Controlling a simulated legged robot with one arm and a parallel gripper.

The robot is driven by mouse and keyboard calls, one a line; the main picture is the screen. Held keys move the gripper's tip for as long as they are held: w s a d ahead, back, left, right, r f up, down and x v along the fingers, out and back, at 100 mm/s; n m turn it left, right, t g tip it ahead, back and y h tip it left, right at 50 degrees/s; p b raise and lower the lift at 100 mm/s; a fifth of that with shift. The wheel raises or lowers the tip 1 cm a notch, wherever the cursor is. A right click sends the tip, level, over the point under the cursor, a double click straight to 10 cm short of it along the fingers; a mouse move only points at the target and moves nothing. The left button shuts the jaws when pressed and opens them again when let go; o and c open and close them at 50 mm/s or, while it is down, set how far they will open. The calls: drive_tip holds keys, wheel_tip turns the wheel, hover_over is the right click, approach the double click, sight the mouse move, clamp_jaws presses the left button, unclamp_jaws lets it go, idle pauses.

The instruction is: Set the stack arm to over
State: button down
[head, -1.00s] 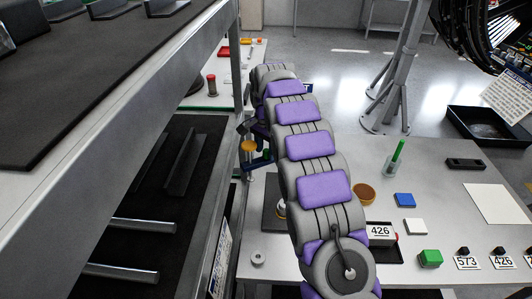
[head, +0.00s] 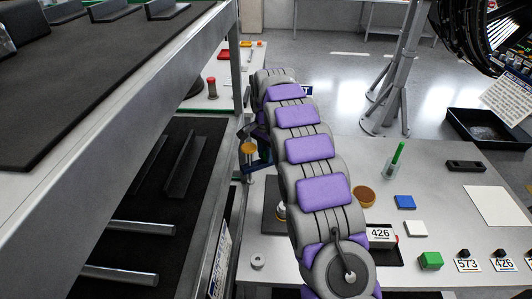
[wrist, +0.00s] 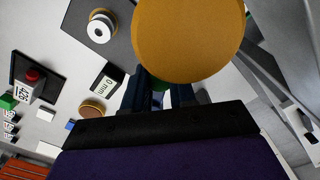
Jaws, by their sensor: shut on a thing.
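In the wrist view, a large orange disc (wrist: 188,35) fills the top middle, right at my fingertips. My gripper (wrist: 162,88) has dark blue fingers that reach up to the disc and are shut on the orange-topped part. The disc hides the tips and the exact grip. In the head view, the same orange disc (head: 249,147) shows small beside the rack post, with my gripper (head: 257,163) at it, partly behind my arm. I cannot tell for sure whether this disc belongs to the stack arm, and no "over" mark is readable.
A dark mat (head: 270,226) with a white spool (wrist: 101,28) lies on the bench beside a 0 mm display (wrist: 104,83). A metal rack post (head: 238,70) stands close on the left. The right bench holds a green block (head: 430,261), a blue block (head: 404,202) and number cards.

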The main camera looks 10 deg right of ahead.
idle(0.5)
drive_tip(key=s+d+n+p, duration=0.5)
drive_tip(key=n+p, duration=0.3)
drive_tip(key=n, duration=0.4)
drive_tip(key=shift+d, duration=0.55)
drive_tip(key=c, duration=0.9)
unclamp_jaws()
drive_tip(key=shift+s, duration=0.1)
drive_tip(key=shift+r, duration=0.1)
